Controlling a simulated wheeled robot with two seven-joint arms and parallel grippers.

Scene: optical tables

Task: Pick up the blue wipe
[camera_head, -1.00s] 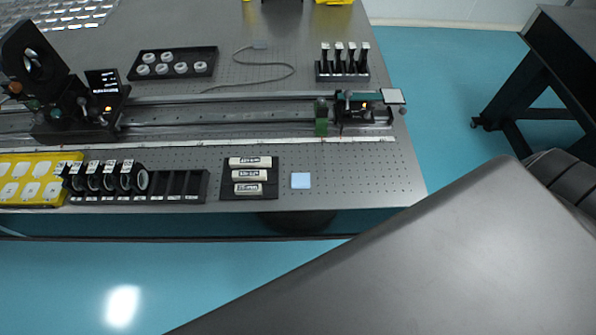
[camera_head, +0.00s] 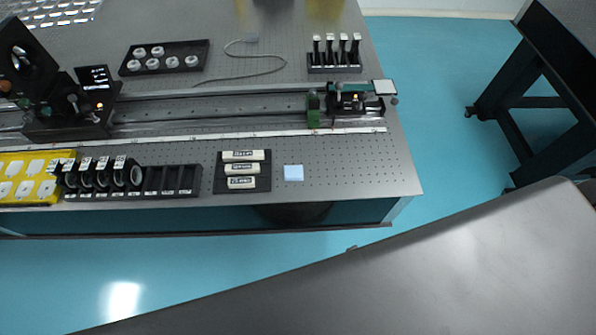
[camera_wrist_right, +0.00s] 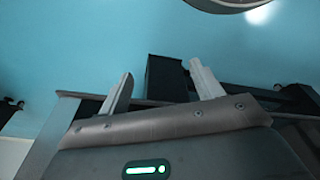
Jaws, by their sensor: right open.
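The blue wipe (camera_head: 293,172) is a small, flat, pale blue square. In the head view it lies on the optical table near its front edge, just right of a black tray with white labelled pieces. My right gripper (camera_wrist_right: 164,84) shows in the right wrist view with its two fingers spread apart and nothing between them. It is away from the wipe, which does not show in that view. My left gripper is not in view.
The black tray (camera_head: 219,186) stands beside the wipe. A rail (camera_head: 220,105) with optical mounts runs behind it. A slotted black rack (camera_head: 172,181) and yellow tray (camera_head: 25,190) stand left. The tabletop right of the wipe is clear. A dark table (camera_head: 560,60) stands at the right.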

